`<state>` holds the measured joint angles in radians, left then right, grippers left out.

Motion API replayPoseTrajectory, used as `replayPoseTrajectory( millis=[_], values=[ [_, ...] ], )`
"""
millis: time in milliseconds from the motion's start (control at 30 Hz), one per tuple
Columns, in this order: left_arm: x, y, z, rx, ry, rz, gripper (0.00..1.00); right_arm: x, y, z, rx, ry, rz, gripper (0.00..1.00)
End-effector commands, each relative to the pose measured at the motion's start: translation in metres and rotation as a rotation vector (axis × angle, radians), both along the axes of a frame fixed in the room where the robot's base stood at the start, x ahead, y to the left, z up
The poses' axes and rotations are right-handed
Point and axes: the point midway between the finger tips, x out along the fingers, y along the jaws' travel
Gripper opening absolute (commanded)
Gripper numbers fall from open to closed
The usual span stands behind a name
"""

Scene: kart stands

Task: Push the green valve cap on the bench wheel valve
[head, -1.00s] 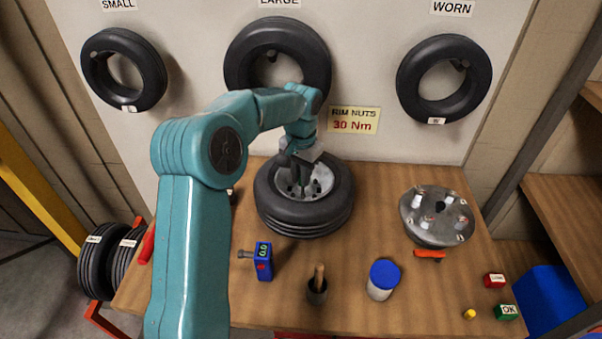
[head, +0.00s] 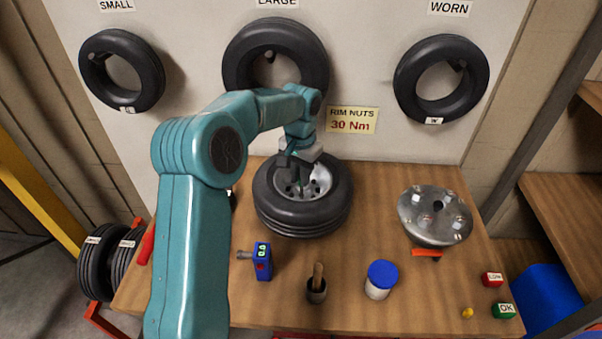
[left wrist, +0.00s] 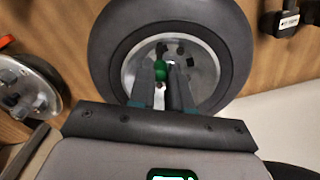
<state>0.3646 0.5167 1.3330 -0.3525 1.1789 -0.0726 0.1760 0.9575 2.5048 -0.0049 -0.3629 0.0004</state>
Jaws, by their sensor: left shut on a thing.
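The bench wheel (head: 303,222), a black tyre on a grey rim, lies flat at the back middle of the bench; it also shows in the left wrist view (left wrist: 112,58). My left gripper (head: 299,188) points down over the rim. In the left wrist view, its fingers (left wrist: 168,72) are shut on the green valve cap (left wrist: 160,71), which shows at the fingertips over the rim. The fingers hide the valve stem, so I cannot tell whether the cap touches it. My right gripper is in neither view.
A blue gauge (head: 263,262), a brush pot (head: 317,290) and a blue-lidded jar (head: 381,280) stand in front of the wheel. A round metal hub plate (head: 435,216) is at right. Small red and green blocks lie at the front right. Tyres hang on the back board.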

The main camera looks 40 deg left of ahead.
Motion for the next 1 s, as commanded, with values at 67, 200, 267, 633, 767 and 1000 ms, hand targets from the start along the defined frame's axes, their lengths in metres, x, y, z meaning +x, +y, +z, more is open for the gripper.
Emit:
replayPoseTrajectory(
  millis=[67, 200, 267, 633, 767, 1000],
  values=[
    [0.0, 0.0, -0.001, 0.0, 0.0, 0.0, 0.0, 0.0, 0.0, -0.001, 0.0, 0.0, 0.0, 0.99],
    [0.0, 0.0, -0.004, 0.0, 0.0, 0.0, 0.0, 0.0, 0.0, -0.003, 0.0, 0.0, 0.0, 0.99],
    [0.0, 0.0, -0.005, 0.0, 0.0, 0.0, 0.0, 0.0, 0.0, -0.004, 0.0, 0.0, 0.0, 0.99],
    [0.0, 0.0, -0.015, 0.0, 0.0, 0.0, 0.0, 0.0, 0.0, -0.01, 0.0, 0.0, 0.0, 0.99],
    [0.0, 0.0, -0.018, 0.0, 0.0, 0.0, 0.0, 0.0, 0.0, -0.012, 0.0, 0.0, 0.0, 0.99],
    [0.0, 0.0, -0.024, 0.0, 0.0, 0.0, 0.0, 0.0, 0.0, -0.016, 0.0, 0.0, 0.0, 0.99]
  ],
)
